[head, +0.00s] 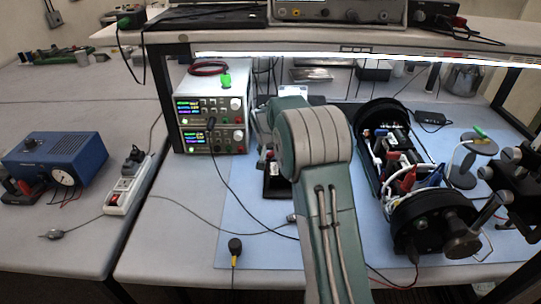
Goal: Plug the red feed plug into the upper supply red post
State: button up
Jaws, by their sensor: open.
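The upper supply (200,108) is the top one of two stacked bench supplies at the left of the workbench, with a lit display. Its red post is too small to make out. A black lead (213,150) runs down from near the front of the stack onto the blue mat. A red, plug-like piece (408,180) shows inside the open black cylinder (372,112) on the right; I cannot tell whether it is the red feed plug. My arm rises through the middle of the picture and bends over near the supplies. My gripper is hidden behind it.
The lower supply (216,139) sits directly beneath. A red coiled lead (208,68) and a green piece (225,80) are on top of the stack. A shelf (330,42) overhangs the bench. A black-and-yellow plug (235,247) lies at front. The mat's left part (245,215) is mostly clear.

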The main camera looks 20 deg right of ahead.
jog(key=shift+c, duration=0.3)
grip_shut()
jog(key=shift+r, duration=0.1)
jog(key=shift+r, duration=0.6)
jog(key=v, duration=0.3)
jog(key=s+v, duration=0.1)
jog(key=v, duration=0.2)
jog(key=s+v, duration=0.1)
jog(key=v, duration=0.2)
jog(key=shift+d+f, duration=0.1)
jog(key=shift+f, duration=0.15)
jog(key=s+a+r, duration=0.2)
jog(key=s+r, duration=0.1)
jog(key=s, duration=0.5)
jog(key=shift+s+a+r, duration=0.3)
jog(key=shift+a+r, duration=0.05)
jog(key=shift+f, duration=0.1)
